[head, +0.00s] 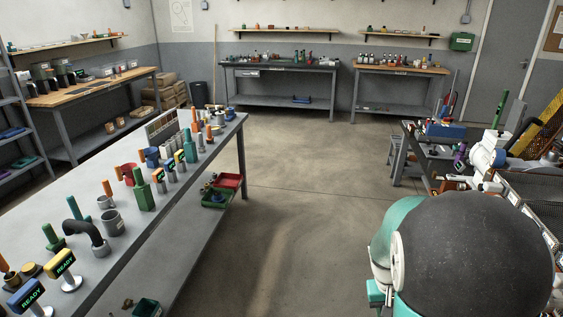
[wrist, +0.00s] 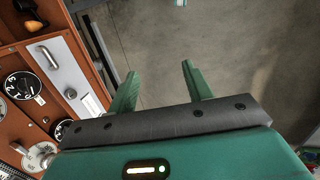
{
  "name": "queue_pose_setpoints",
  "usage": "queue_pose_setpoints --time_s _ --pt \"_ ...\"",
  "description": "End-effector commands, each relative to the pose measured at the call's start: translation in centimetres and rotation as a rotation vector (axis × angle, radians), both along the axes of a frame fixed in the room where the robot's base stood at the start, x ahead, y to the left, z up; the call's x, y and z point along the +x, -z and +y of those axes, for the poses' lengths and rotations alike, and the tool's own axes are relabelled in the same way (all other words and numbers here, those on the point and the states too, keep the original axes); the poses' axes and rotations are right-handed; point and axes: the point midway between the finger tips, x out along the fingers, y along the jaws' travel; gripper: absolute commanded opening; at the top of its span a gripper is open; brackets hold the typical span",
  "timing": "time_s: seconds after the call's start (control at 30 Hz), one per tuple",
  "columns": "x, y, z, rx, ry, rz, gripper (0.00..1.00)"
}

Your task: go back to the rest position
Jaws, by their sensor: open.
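My gripper (wrist: 159,76) shows in the wrist view with its two green fingers spread apart. Nothing is between the fingers; bare grey concrete floor (wrist: 235,60) lies behind them. To the left of the fingers in the wrist view is a brown panel (wrist: 62,112) with round black and white dials and a silver handle. In the head view a large dark dome with teal and white parts, my own arm, fills the lower right. My gripper cannot be made out in the head view.
A long grey bench (head: 150,221) with several tools and READY displays runs along the left. A dark bench (head: 417,140) with cluttered parts stands at the right. Two benches (head: 280,66) (head: 399,70) stand at the back wall. The floor (head: 295,180) between is clear.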

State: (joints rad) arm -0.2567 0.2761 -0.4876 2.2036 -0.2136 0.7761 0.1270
Motion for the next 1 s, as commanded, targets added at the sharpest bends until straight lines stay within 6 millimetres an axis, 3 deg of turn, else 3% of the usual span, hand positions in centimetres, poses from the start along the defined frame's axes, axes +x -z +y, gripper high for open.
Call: queue_pose_setpoints --time_s 0.27,0.6,0.8,1.0 --pt "-1.5 -7.5 4.8 0.148 -0.048 -0.181 0.50" --pt "-5.8 -15.8 9.5 0.233 -0.143 -0.397 0.50" --pt "-9.1 -19.5 11.7 0.234 -0.207 -0.518 0.50" --pt "-11.3 -21.1 12.9 0.218 -0.244 -0.584 0.50"
